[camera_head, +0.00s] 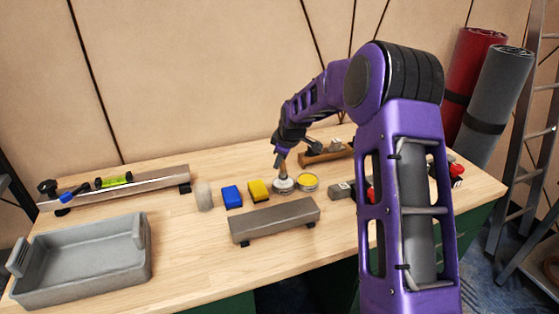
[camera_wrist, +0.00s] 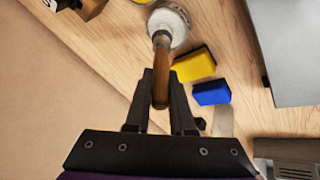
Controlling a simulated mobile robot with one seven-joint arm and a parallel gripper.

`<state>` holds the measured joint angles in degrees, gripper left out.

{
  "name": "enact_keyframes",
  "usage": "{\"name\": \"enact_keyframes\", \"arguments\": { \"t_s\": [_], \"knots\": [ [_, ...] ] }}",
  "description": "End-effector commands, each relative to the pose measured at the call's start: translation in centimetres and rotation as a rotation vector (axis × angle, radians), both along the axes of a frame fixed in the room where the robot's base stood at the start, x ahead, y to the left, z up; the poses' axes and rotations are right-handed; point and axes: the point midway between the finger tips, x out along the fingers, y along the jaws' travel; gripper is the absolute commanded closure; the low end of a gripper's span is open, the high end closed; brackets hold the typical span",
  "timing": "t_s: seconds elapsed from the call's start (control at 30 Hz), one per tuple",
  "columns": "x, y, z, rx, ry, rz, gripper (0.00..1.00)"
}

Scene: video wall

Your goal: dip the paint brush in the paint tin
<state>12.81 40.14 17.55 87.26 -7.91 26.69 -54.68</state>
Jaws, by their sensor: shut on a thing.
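My gripper (camera_head: 283,150) is shut on the wooden handle of the paint brush (camera_head: 281,163). In the wrist view the handle (camera_wrist: 160,83) runs between the two fingers (camera_wrist: 161,75), with the metal ferrule beyond them. The brush points down, slightly tilted, at a round tin with a whitish top (camera_head: 284,186), which also shows in the wrist view (camera_wrist: 181,27). The brush end overlaps this tin; the bristles are hidden, so I cannot tell how deep they sit. A second round tin with yellow contents (camera_head: 308,181) stands just to its right.
Yellow (camera_head: 258,191) and blue (camera_head: 232,196) sponge-like blocks and a pale cylinder (camera_head: 204,196) stand left of the tins. A grey-brown bar (camera_head: 275,220) lies in front. A grey tray (camera_head: 84,283) and a level (camera_head: 114,180) are at the left. Tools lie at the right.

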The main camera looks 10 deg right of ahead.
Motion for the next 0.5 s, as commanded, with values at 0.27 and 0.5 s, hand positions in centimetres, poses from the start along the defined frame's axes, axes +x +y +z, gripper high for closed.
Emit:
{"name": "enact_keyframes", "arguments": {
  "t_s": [0.27, 0.5],
  "knots": [
    [-0.08, -0.01, -0.19, 0.0, 0.004, 0.0, 1.0],
    [-0.06, -0.02, 0.78, -0.001, 0.003, 0.0, 1.0]
  ]
}}
